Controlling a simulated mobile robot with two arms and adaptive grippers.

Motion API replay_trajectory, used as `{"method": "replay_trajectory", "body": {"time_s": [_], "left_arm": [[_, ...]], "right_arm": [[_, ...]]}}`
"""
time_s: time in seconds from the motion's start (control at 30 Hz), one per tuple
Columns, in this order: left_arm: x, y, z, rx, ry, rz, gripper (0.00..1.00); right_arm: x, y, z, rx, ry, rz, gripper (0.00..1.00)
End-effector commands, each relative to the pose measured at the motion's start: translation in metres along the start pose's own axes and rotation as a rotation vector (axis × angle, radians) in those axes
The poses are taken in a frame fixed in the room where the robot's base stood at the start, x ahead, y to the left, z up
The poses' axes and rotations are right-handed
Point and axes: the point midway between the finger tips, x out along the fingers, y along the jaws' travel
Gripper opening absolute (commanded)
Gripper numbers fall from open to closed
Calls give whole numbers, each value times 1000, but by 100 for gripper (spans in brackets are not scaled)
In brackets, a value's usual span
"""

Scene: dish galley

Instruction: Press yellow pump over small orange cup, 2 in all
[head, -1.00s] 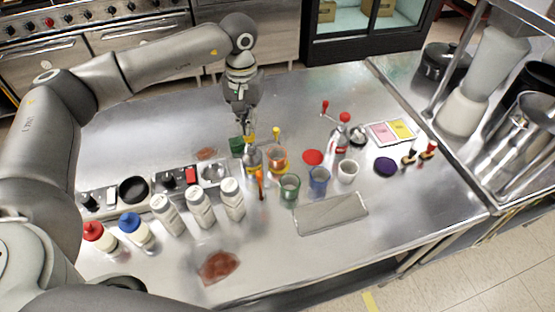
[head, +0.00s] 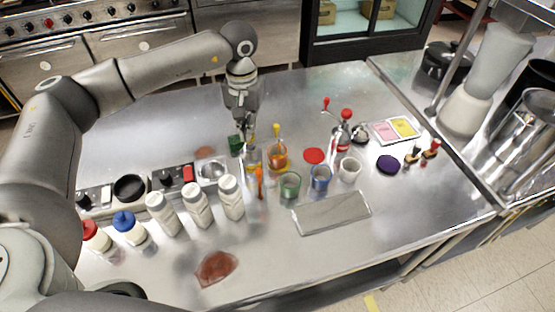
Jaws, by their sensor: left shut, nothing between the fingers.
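A yellow pump knob (head: 276,130) stands on a clear container with orange contents (head: 277,158), near the middle of the counter. Left of it is a clear container (head: 252,157) with a little orange low down, partly hidden. A narrow orange piece (head: 260,178) shows just in front; I cannot tell whether it is a spout or part of a cup. No small orange cup can be picked out clearly. My left gripper (head: 248,135) is shut and empty, pointing down over the clear container, left of the yellow knob. My right gripper is not in view.
Green (head: 290,186), blue (head: 320,178) and white (head: 349,170) cups stand right of the pump. A red-topped dispenser (head: 343,130) is behind them. White bottles (head: 197,207) stand at front left. A grey tray (head: 332,213) lies at front right.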

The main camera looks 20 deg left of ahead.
Motion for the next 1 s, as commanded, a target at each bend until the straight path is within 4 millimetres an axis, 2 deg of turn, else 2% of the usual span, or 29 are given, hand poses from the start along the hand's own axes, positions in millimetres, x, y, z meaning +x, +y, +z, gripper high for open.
{"method": "replay_trajectory", "body": {"time_s": [0.33, 0.8, 1.0], "left_arm": [[1, 0, 2, 2, -8, -2, 0], [-28, 0, 1, 1, -5, 0, 0], [-32, 0, 1, 1, -5, -1, 0]], "right_arm": [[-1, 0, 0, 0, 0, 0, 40], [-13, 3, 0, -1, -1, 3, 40], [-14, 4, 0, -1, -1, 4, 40]]}}
